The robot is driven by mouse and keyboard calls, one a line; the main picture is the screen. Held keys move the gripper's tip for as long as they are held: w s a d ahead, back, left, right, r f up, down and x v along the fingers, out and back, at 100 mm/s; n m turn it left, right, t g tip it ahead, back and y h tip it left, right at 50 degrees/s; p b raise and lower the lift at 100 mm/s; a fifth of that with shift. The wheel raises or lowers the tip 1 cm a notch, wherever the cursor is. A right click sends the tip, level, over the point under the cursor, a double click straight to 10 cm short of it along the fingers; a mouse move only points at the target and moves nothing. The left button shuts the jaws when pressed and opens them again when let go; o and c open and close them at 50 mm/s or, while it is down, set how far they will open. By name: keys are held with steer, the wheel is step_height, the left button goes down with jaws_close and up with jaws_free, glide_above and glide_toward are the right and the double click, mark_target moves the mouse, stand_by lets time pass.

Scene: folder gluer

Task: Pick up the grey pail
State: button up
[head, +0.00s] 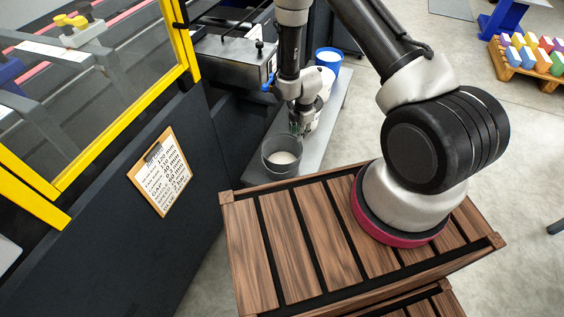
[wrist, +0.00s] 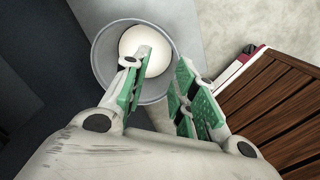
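The grey pail (head: 281,171) stands upright on a grey bench and holds something white. In the wrist view the pail (wrist: 105,58) shows from above at the upper middle, with the round white content inside. My gripper (head: 298,130) is just behind the pail's rim in the head view. In the wrist view my gripper (wrist: 163,60) is open, with green-padded fingers apart. The left finger overlaps the pail's opening and the right one lies just outside its right rim. I cannot tell whether either finger touches the wall or how deep it reaches.
The grey bench (head: 338,112) also bears a blue pail (head: 328,60) farther back. A dark machine panel with a clipboard (head: 160,171) stands to the left. My wood-slatted base is close in front. A pallet of coloured blocks (head: 530,62) lies far right, beyond open floor.

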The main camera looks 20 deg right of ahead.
mark_target(295, 171)
steer(key=s+f+n, duration=0.1)
steer(key=f, duration=0.2)
steer(key=s+a+f+n, duration=0.1)
steer(key=f, duration=0.3)
steer(key=s+f+n, duration=0.1)
steer(key=f, duration=0.3)
steer(key=shift+s+a, duration=0.2)
steer(key=shift+s, duration=0.1)
steer(key=f, duration=0.8)
steer(key=shift+w+a, duration=0.15)
steer(key=shift+a, duration=0.2)
steer(key=shift+g, duration=0.3)
jaws_close()
steer(key=shift+r, duration=0.1)
